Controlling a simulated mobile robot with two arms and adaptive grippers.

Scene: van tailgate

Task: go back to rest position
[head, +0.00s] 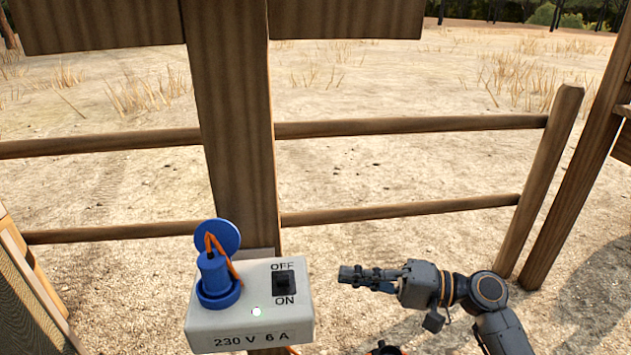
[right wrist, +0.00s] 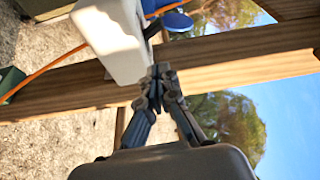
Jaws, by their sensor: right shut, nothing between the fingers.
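My right gripper (head: 358,276) is shut and empty, to the right of a grey power box (head: 235,328) and apart from it in the head view. The box carries a blue plug (head: 214,272) in its socket, with a blue lid standing open behind it and an orange cable. Its black rocker switch (head: 285,283) sits between the OFF and ON marks, and a small light glows on the front. In the right wrist view the closed fingertips (right wrist: 160,74) point toward the white-looking side of the box (right wrist: 112,38). My left gripper is not in view.
A wooden post (head: 230,120) stands behind the box. Fence rails (head: 400,126) run behind on both sides, ending at a leaning post (head: 552,180) on the right. A wooden edge (head: 30,300) stands at lower left. Open sandy ground lies beyond.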

